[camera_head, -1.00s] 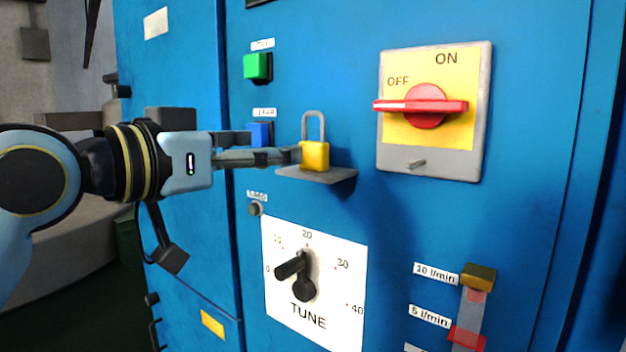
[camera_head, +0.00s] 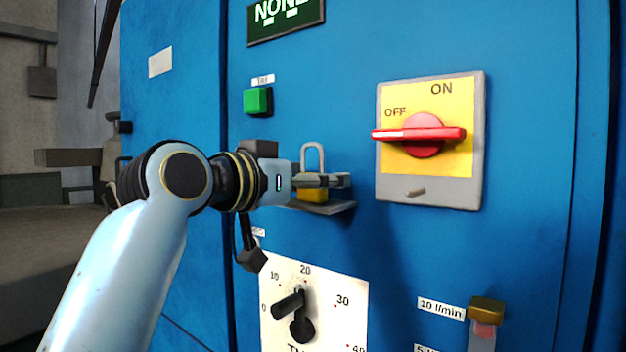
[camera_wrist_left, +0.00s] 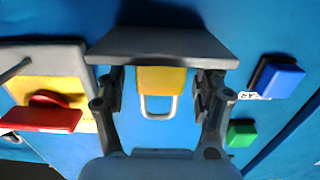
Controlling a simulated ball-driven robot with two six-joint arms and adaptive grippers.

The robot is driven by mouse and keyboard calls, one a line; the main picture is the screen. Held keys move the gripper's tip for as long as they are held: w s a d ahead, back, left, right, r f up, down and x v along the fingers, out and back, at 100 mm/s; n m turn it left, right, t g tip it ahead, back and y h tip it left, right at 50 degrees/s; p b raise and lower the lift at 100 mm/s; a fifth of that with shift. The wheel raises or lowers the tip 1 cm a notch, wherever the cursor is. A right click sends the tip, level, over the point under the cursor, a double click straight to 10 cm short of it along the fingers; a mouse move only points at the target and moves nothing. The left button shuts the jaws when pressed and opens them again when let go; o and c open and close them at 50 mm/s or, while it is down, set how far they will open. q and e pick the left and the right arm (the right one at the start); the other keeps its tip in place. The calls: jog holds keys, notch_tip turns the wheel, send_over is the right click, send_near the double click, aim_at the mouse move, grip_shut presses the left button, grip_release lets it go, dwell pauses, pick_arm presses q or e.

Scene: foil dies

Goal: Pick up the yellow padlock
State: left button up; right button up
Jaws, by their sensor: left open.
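The yellow padlock (camera_head: 312,196) with a grey shackle stands upright on a small grey shelf (camera_head: 326,208) on the blue cabinet. My left gripper (camera_head: 335,181) is at the padlock, its fingers crossing in front of the upper body and hiding part of it. In the left wrist view the padlock (camera_wrist_left: 161,80) appears upside down, between the two open fingers of my left gripper (camera_wrist_left: 160,100), with blue gaps on both sides. The shelf (camera_wrist_left: 160,45) shows beyond it. My right gripper is not in view.
To the right is a red rotary switch (camera_head: 424,134) on a yellow and grey plate. A green button (camera_head: 257,101) is above left. A TUNE dial (camera_head: 298,316) is below. A flow gauge (camera_head: 485,318) is at lower right. A blue button (camera_wrist_left: 285,77) shows in the wrist view.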

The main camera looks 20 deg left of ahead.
pick_arm(q)
jog(key=c, duration=1.3)
jog(key=shift+c, duration=0.2)
notch_tip(320, 180, up, 10)
